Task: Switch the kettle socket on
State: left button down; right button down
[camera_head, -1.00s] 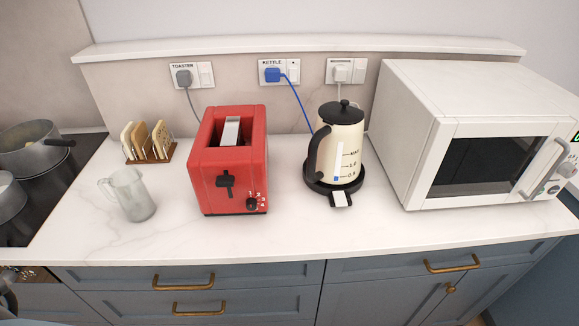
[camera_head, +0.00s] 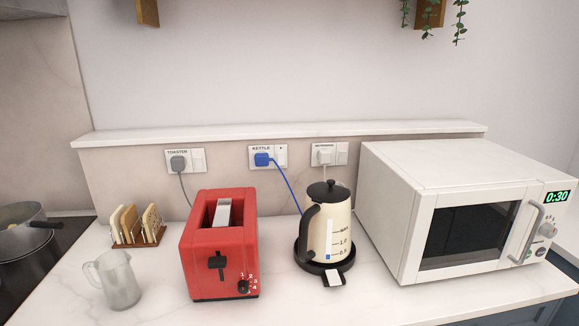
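The kettle socket (camera_head: 268,156) is a white wall plate labelled KETTLE, in the middle of the back panel. A blue plug (camera_head: 262,159) sits in its left half, and its blue cord runs down to the kettle. The socket's white rocker switch (camera_head: 281,156) is on the right half, with a small dark mark near its top; I cannot tell whether it is on or off. The cream kettle (camera_head: 329,232) with black lid and handle stands on its black base below and right of the socket. Neither of my grippers is in view.
A red toaster (camera_head: 219,244) stands in front of the sockets, left of the kettle. The toaster socket (camera_head: 185,161) and microwave socket (camera_head: 329,154) flank the kettle socket. A white microwave (camera_head: 450,212), toast rack (camera_head: 138,226) and glass jug (camera_head: 116,281) stand on the counter.

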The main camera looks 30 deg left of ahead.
aim_at(280, 156)
jog(key=z, duration=0.5)
jog(key=k, duration=1.2)
jog(key=z, duration=0.65)
jog(key=i, duration=1.9)
jog(key=u, duration=1.45)
jog(key=i, duration=0.3)
jog(key=u, duration=0.35)
